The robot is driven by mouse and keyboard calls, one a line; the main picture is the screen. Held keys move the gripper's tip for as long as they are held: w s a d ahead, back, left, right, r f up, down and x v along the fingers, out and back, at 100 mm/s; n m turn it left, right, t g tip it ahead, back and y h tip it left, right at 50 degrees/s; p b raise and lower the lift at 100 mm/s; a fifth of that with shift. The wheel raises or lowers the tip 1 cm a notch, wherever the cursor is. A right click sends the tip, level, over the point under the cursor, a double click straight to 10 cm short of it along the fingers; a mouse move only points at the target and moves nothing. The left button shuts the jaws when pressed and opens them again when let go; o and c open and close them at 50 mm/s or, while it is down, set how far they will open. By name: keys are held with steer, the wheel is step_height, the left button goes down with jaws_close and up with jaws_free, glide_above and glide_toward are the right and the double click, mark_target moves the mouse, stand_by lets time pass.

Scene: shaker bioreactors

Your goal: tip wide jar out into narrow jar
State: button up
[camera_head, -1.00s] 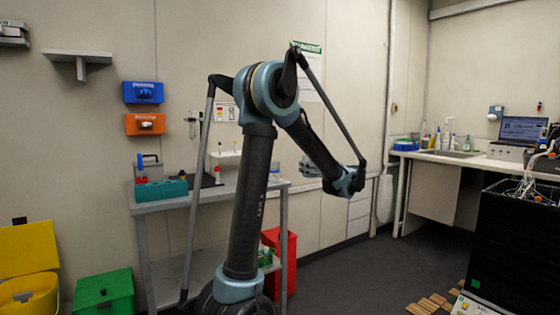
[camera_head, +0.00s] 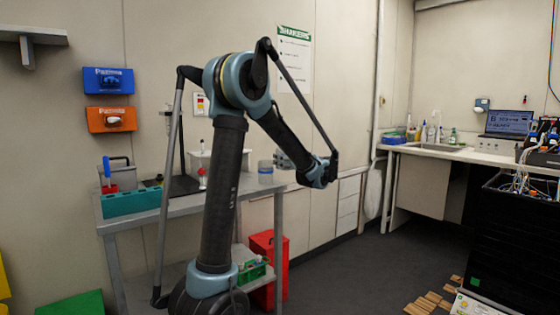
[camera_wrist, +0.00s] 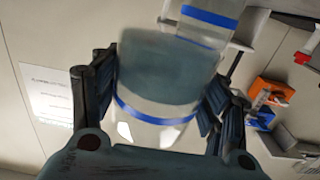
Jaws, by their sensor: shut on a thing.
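My gripper (camera_wrist: 160,112) is shut on a clear wide jar (camera_wrist: 155,85), its fingers on both sides. The wrist view is upside down, so the jar is held roughly upright, blue band near its mouth and grey-blue contents lower down. A second clear jar with a blue band, seemingly the narrow jar (camera_wrist: 208,18), shows partly just beyond and below it; whether they touch I cannot tell. In the head view my gripper (camera_head: 283,160) is at the right end of the grey bench. A blue-banded jar shows beside it there; I cannot tell which one.
The grey bench (camera_head: 225,193) also carries a teal rack (camera_head: 130,201), and a stand with a dark upright rod. A red bin (camera_head: 262,248) stands beneath its right side. Blue (camera_head: 108,80) and orange (camera_head: 111,119) boxes hang on the wall.

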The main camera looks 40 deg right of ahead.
steer(key=shift+n+g, duration=0.4)
steer(key=shift+g, duration=0.3)
steer(key=shift+s+f, duration=0.15)
steer(key=shift+f, duration=1.9)
steer(key=shift+d, duration=0.1)
steer(key=shift+s+d+r+n+g, duration=0.15)
steer(key=shift+r+n+g, duration=0.15)
steer(key=shift+g, duration=0.25)
steer(key=shift+s+a+r+n+g, duration=0.15)
steer(key=shift+r+n+g, duration=0.15)
steer(key=shift+g, duration=0.25)
steer(key=shift+w+r+n+g+h, duration=0.35)
steer(key=shift+r+g+h, duration=0.25)
steer(key=shift+g, duration=0.4)
steer(key=shift+w+a+r+n+g+h, duration=0.15)
steer(key=shift+w+a+r+g, duration=0.1)
steer(key=shift+r, duration=0.3)
steer(key=shift+w+a+r+n+g+h, duration=0.1)
steer(key=shift+w+a+r+g, duration=0.15)
steer(key=shift+r, duration=0.25)
steer(key=shift+w+a+r+n+g+h, duration=0.15)
steer(key=shift+w+r+g, duration=0.15)
steer(key=shift+r, duration=0.25)
steer(key=shift+r+g, duration=0.1)
steer(key=shift+g, duration=0.2)
steer(key=shift+r+n+g+h, duration=0.2)
steer(key=shift+n+g+h, duration=0.1)
steer(key=shift+g, duration=0.1)
steer(key=shift+g, duration=0.3)
